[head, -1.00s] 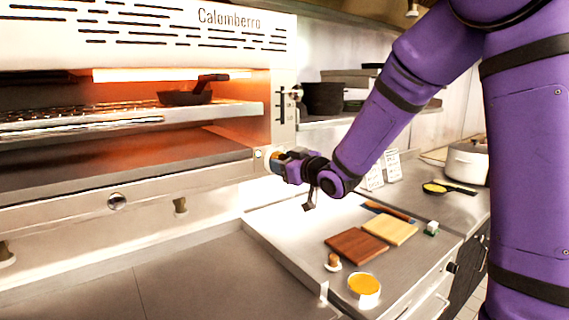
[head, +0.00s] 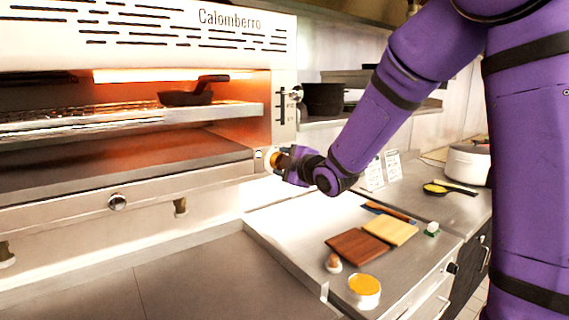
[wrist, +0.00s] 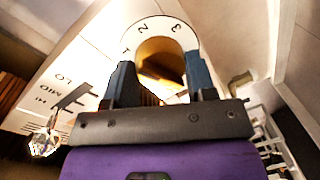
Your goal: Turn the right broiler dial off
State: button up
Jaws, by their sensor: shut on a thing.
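The right broiler dial (head: 274,159) is a brass-coloured knob at the right end of the broiler's front rail. In the wrist view the dial (wrist: 160,56) sits between two dark blue fingers, in front of a white plate marked 1, 2 and 3. My gripper (head: 279,160) is shut on this dial, and it shows large in the wrist view (wrist: 160,80). Part of the dial's plate is hidden behind the fingers, and I cannot tell which mark the dial points at. The broiler (head: 200,165) glows orange inside.
A black pan (head: 188,97) sits on the broiler rack. A slider marked LO, MID, HI has a clear knob (wrist: 45,140). Two boards (head: 357,246) and a yellow-filled bowl (head: 364,288) are on the counter below my arm.

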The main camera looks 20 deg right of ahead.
jog(key=n+h, duration=0.1)
jog(key=n, duration=0.5)
jog(key=shift+a+f+n, duration=0.1)
jog(key=shift+n, duration=0.2)
jog(key=n, duration=0.5)
jog(key=shift+s+n+t, duration=0.1)
jog(key=shift+n+t, duration=0.3)
jog(key=o, duration=0.9)
